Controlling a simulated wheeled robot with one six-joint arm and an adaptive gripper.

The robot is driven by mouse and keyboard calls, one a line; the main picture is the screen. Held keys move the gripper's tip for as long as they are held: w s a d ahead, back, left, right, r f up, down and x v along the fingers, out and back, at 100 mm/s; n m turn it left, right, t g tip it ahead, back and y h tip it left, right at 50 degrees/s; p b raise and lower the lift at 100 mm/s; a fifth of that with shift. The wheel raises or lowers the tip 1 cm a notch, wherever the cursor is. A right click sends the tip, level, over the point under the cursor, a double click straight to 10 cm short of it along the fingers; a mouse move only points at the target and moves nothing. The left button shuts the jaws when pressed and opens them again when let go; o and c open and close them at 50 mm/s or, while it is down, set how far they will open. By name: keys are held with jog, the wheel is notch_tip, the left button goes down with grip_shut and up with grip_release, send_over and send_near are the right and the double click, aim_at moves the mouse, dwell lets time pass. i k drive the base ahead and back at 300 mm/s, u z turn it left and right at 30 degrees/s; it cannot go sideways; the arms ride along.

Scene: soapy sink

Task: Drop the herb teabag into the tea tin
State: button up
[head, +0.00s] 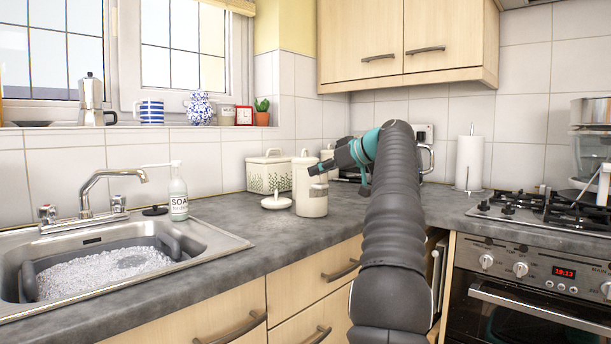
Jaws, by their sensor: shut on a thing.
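My gripper (318,170), dark with teal parts, reaches in from the right. It is shut on the herb teabag (319,187), a small greyish patch just below the fingertips, hard to make out at this size. The teabag shows in front of or over the upper part of a cream canister (312,207), which looks like the tea tin. I cannot tell whether the teabag is above its opening or in front of it. A cream lid with a knob (276,202) lies on the counter just left of the tin. The tin's mouth is mostly hidden.
Other cream canisters (301,160) and a patterned white bin (267,174) stand behind the tin. A soap bottle (178,193) stands by the foamy sink (215,241) at left. A paper roll (469,163) and the hob (545,212) are at right. The front counter (250,232) is clear.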

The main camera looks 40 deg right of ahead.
aim_at(304, 211)
jog(key=k, duration=0.55)
jog(key=z, duration=0.9)
jog(key=i, duration=0.75)
jog(key=z, duration=0.85)
jog(key=i, duration=0.7)
jog(key=z, duration=0.05)
